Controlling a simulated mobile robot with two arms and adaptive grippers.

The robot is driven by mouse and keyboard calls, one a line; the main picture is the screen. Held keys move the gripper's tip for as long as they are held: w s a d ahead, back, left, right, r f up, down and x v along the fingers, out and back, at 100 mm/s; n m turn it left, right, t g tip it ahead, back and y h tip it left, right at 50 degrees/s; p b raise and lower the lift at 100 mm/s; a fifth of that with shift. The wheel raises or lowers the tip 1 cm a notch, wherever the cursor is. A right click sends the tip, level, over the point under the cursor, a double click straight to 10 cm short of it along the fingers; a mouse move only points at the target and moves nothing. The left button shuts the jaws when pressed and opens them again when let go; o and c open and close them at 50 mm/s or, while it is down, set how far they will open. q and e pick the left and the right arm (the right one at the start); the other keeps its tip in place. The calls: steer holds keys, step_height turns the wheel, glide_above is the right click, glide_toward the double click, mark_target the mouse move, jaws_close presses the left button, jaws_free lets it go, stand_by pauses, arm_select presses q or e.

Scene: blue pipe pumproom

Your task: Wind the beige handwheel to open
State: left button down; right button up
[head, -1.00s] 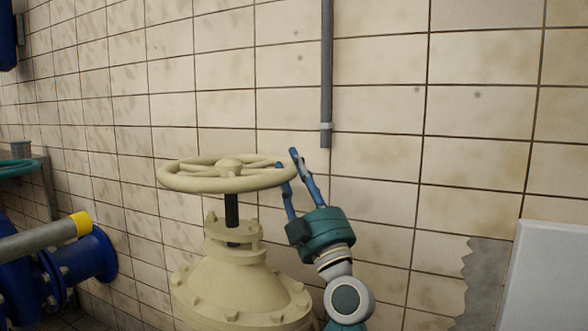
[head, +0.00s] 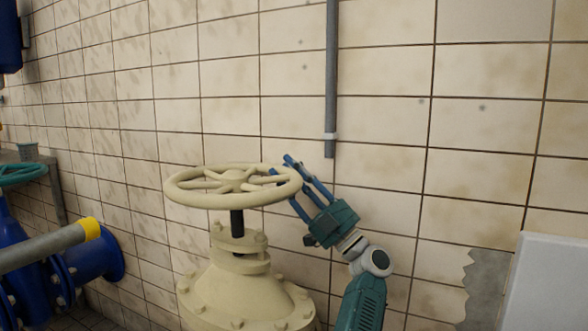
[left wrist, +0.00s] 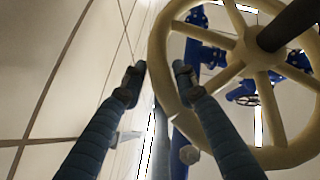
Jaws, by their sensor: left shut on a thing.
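The beige handwheel (head: 232,186) sits flat on a dark stem above a beige bolted valve body (head: 240,290) in the head view. Its rim and spokes fill the right of the left wrist view (left wrist: 258,48). My left gripper (head: 281,166) reaches the right side of the rim from the lower right, blue fingers tilted up and left. In the left wrist view its fingertips (left wrist: 158,75) stand a small gap apart, with the rim's edge between and behind them. It is shut on the rim; the exact contact is partly hidden. My right gripper is not in view.
A tiled wall stands close behind the wheel, with a grey vertical pipe (head: 331,80) on it. Blue pipework (head: 92,258), a grey bar with a yellow end (head: 88,229) and a teal handwheel (head: 20,173) are at left. A pale panel (head: 550,285) is at lower right.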

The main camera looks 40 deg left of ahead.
arm_select(q)
steer(key=shift+w+a+n+g+h, duration=0.1)
steer(key=shift+a+n+g+h, duration=0.4)
steer(key=shift+g, duration=0.8)
steer(key=shift+w+a+n+g+h, duration=0.1)
steer(key=shift+a+n+g+h, duration=0.1)
steer(key=shift+a+n+g, duration=0.85)
steer(key=shift+d+m+g, duration=0.2)
steer(key=shift+m+g, duration=0.05)
steer(key=shift+m, duration=0.1)
steer(key=c, duration=1.3)
jaws_free()
steer(key=v, duration=1.2)
steer(key=shift+a, duration=0.1)
